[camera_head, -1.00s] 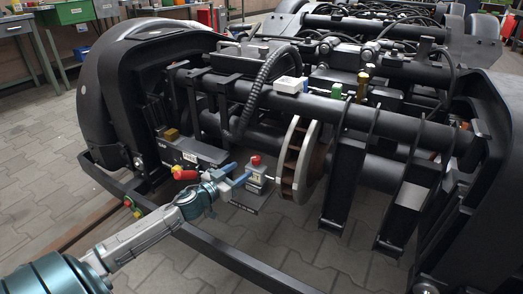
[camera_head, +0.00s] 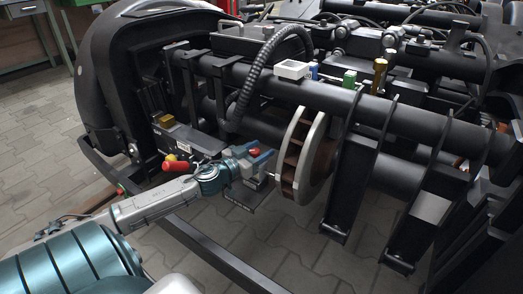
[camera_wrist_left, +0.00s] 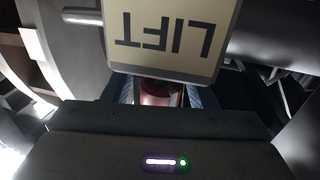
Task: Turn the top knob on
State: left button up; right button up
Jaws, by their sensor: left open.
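A small grey box (camera_head: 247,181) with a red top knob (camera_head: 255,151) stands on a dark bracket in the bogie, left of the brake disc. My left gripper (camera_head: 257,157) is at the knob, open, with its blue fingertips around the red; I cannot tell whether they touch it. In the left wrist view, the box (camera_wrist_left: 170,60) shows a pale plate with the word LIFT upside down. The red knob (camera_wrist_left: 160,93) shows below it between the fingers, partly hidden by the gripper's body. My right gripper is not in view.
The brake disc (camera_head: 312,150) stands close to the right of the box. A red and yellow part (camera_head: 177,164) lies close behind my left forearm. A black frame bar (camera_head: 215,250) runs along the front. Thick tubes and a ribbed hose (camera_head: 255,75) are above.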

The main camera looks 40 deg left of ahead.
pick_arm(q)
jog(key=c, duration=1)
jog(key=shift+r+n+y+p, duration=0.2)
jog(key=shift+n+y+p, duration=0.5)
jog(key=shift+y+p, duration=0.4)
jog(key=shift+a+n+y+p, duration=0.1)
jog(key=shift+n+y+p, duration=0.55)
jog(key=shift+y, duration=0.45)
jog(key=n+y, duration=0.1)
jog(key=n+g+y, duration=0.1)
jog(key=y, duration=0.1)
jog(key=shift+a+f+n+y, duration=0.2)
jog(key=shift+n+y, duration=0.1)
jog(key=shift+n, duration=0.05)
jog(key=shift+s+a+n+g+y, duration=0.15)
jog(key=shift+n+g+y, duration=0.65)
jog(key=shift+y, duration=0.45)
jog(key=shift+s+a+n+g+y, duration=0.15)
jog(key=shift+n+g+y, duration=0.65)
jog(key=shift+y, duration=0.45)
jog(key=shift+w, duration=0.1)
jog(key=o, duration=1)
